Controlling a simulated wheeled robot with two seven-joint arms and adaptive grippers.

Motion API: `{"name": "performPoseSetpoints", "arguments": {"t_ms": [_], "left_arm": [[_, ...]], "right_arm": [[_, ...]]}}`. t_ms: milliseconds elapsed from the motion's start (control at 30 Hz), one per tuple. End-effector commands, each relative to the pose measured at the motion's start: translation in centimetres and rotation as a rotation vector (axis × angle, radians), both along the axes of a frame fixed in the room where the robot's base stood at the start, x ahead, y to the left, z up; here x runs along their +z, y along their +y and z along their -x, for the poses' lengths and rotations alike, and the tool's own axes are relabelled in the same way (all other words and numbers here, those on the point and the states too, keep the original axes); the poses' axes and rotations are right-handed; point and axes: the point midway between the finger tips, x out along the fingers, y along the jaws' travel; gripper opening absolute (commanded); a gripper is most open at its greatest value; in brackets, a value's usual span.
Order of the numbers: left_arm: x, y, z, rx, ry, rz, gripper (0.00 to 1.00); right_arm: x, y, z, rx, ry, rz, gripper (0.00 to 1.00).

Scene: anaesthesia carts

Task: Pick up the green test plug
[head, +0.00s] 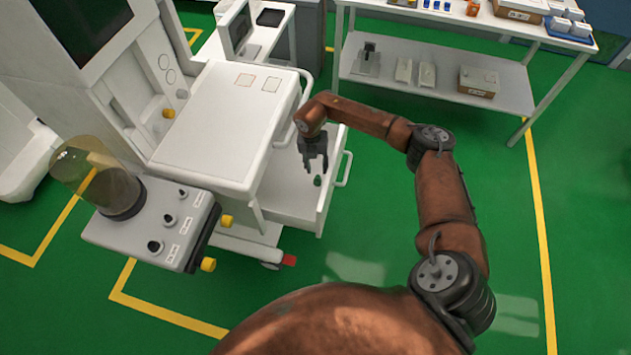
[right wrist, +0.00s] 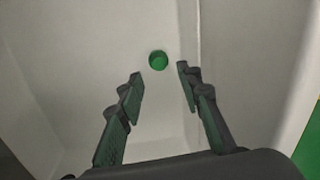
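The green test plug (head: 317,181) stands in the open white drawer (head: 288,200) of the anaesthesia cart. In the right wrist view the plug (right wrist: 158,61) is a small green round shape on the pale drawer floor. My right gripper (head: 316,168) is above the drawer, pointing down, close to the plug in the head view. In the right wrist view its two fingers (right wrist: 160,82) are spread apart with nothing between them, and the plug shows just beyond the fingertips. My left gripper is not in view.
The cart's white top (head: 222,120) is left of my right gripper, with drawer handles on its right side. A canister (head: 100,180) stands at the left. A white table (head: 440,70) with boxes stands at the back. Green floor is clear at the right.

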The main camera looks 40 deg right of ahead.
Motion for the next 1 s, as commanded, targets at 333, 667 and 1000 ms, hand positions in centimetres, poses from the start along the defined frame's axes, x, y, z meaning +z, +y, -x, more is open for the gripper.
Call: {"name": "performPoseSetpoints", "arguments": {"t_ms": [333, 667, 1000], "left_arm": [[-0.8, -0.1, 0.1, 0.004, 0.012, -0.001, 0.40], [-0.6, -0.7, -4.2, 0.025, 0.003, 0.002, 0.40], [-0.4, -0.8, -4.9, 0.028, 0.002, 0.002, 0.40]], "right_arm": [[-3.3, -0.1, 0.1, 0.000, 0.001, -0.001, 0.33], [-7.3, -0.3, 0.0, 0.000, 0.002, -0.001, 0.33], [-7.7, -0.4, 0.0, 0.000, 0.000, 0.000, 0.33]]}}
